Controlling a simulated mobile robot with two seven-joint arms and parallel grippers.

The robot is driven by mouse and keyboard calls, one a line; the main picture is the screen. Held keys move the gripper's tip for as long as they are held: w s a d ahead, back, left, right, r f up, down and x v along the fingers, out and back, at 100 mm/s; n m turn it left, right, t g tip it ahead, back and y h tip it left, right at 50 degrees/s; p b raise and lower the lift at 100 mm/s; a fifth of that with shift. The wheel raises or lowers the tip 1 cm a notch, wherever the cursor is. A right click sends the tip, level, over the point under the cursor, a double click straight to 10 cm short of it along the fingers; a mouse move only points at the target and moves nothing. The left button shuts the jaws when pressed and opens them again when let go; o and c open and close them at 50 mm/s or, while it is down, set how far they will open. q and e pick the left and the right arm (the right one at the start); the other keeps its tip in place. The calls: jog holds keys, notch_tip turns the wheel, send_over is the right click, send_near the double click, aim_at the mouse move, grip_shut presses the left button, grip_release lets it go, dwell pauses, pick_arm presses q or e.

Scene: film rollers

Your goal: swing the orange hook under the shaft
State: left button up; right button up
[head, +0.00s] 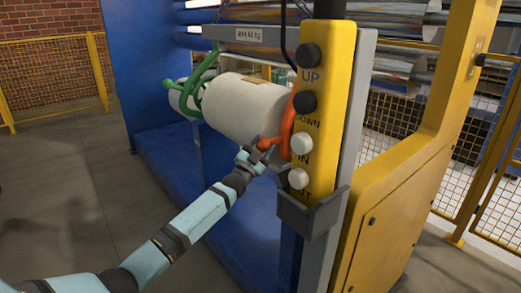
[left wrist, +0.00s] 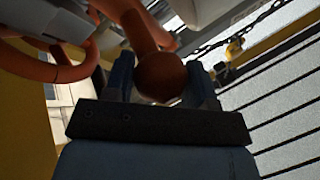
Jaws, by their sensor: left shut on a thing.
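The orange hook (head: 287,127) hangs at the right end of a thick white roll (head: 243,107), partly behind the yellow button box. Its round knob (left wrist: 162,76) sits between the two fingers of my left gripper (left wrist: 161,88) in the left wrist view. In the head view my left gripper (head: 250,158) is shut on this knob, just below the roll's right end. The green hook (head: 197,88) curves around the roll's left end. The shaft's right end is hidden behind the button box, so I cannot tell how the orange hook lies against it.
The yellow button box (head: 322,110) with several buttons hangs close to the right of my left gripper. A grey beam (head: 255,36) runs above the roll. A blue machine panel (head: 150,65) stands behind. A yellow cabinet (head: 405,190) stands right. Floor at left is clear.

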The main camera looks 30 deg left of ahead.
pick_arm(q)
jog(key=o, duration=1)
jog(key=shift+w, duration=0.1)
jog(key=shift+o, duration=1.2)
jog(key=shift+w+d+f, duration=0.15)
jog(key=shift+w, duration=0.05)
jog(key=shift+s, duration=0.1)
jog(key=p+v, duration=0.2)
jog(key=v, duration=1.1)
jog(key=shift+s, duration=0.3)
pick_arm(e)
jog(key=shift+d, duration=0.2)
pick_arm(q)
jog(key=shift+f, duration=0.1)
pick_arm(e)
jog(key=shift+r, duration=0.15)
